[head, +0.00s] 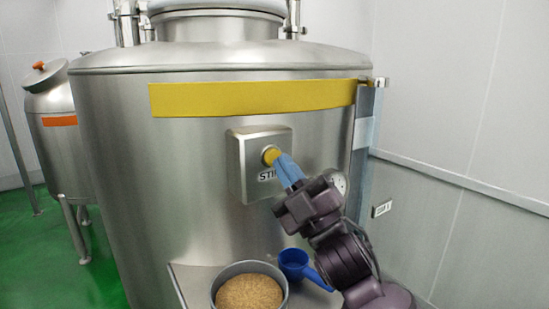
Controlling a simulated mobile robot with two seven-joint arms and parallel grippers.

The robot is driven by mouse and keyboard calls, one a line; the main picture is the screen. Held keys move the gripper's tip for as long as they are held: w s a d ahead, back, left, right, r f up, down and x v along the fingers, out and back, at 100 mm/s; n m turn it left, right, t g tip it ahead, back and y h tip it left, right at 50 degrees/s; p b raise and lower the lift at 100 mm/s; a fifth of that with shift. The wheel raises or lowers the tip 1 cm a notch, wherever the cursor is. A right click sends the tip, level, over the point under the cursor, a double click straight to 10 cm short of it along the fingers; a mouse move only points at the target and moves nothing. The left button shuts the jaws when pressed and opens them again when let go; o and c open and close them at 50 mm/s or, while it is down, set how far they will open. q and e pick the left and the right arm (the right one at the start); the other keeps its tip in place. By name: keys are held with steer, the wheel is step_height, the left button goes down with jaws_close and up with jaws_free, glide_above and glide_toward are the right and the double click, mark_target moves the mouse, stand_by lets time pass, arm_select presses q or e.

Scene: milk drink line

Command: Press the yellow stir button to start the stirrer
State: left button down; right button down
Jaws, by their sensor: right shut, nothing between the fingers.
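The yellow stir button (270,154) sits on a grey metal box (245,172) fixed to the front of the big steel tank (180,155). Part of the label below the button shows as "STI"; the rest is hidden by my right gripper. My right gripper (280,160) is shut and empty, with its blue fingertips at the lower right edge of the button. The tips look to be at or very near it; I cannot tell if they touch or if the button is pushed in. My left gripper is not in view.
A shelf (188,283) below the box holds a pot of brown grains (249,291) and a blue scoop (294,262). A round gauge (340,184) is right of my gripper, partly hidden. A smaller tank (55,97) stands at left on the green floor.

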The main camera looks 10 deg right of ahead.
stand_by(0.3)
steer(key=shift+w, duration=0.2)
steer(key=shift+w+a, duration=0.15)
steer(key=shift+w, duration=0.1)
steer(key=shift+w, duration=0.15)
stand_by(0.7)
steer(key=shift+r, duration=0.15)
steer(key=shift+r, duration=0.25)
stand_by(1.1)
steer(key=shift+f+p, duration=0.1)
steer(key=shift+p, duration=0.25)
steer(key=shift+s+f, duration=0.2)
